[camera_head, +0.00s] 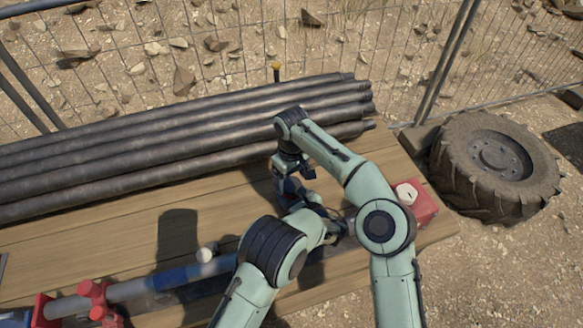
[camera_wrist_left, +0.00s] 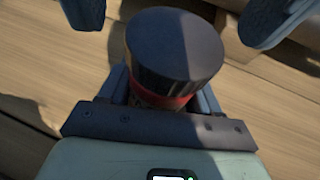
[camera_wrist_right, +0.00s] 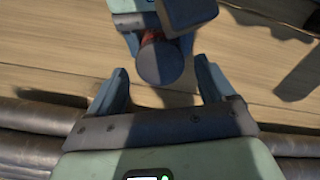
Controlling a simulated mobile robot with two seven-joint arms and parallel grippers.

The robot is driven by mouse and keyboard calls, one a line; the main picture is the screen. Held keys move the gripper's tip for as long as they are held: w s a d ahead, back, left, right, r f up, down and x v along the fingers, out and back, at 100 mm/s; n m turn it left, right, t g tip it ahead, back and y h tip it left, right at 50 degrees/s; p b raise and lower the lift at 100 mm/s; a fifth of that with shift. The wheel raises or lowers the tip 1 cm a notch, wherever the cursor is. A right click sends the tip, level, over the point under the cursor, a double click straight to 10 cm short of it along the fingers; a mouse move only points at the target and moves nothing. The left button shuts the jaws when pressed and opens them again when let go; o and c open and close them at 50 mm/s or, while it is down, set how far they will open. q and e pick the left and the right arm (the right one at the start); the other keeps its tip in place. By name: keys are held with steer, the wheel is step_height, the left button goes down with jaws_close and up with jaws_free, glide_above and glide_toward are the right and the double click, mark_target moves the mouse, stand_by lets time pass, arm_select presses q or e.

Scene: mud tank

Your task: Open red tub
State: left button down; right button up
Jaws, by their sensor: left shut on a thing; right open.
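The red tub has a dark round lid (camera_wrist_left: 172,50), with a narrow red band of its body (camera_wrist_left: 165,102) showing beneath in the left wrist view. My left gripper (camera_wrist_left: 168,95) is shut around the tub's body below the lid. In the right wrist view the lid (camera_wrist_right: 160,60) lies just beyond and between the fingers of my right gripper (camera_wrist_right: 160,85), which is open and empty. My right gripper also shows in the head view (camera_head: 297,192), close to the left one above the table. In the head view the arms hide the tub.
The wooden table (camera_head: 130,240) carries a stack of dark pipes (camera_head: 180,140) at the back. A blue and grey tool (camera_head: 170,280) with red clamps lies front left. A red box with a white top (camera_head: 415,200) stands at the right end. A tyre (camera_head: 495,160) lies beyond.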

steer(key=shift+f, duration=1.15)
steer(key=c, duration=1.1)
steer(key=n, duration=0.6)
steer(key=shift+n, duration=0.4)
steer(key=o, duration=1.2)
steer(key=shift+s, duration=0.1)
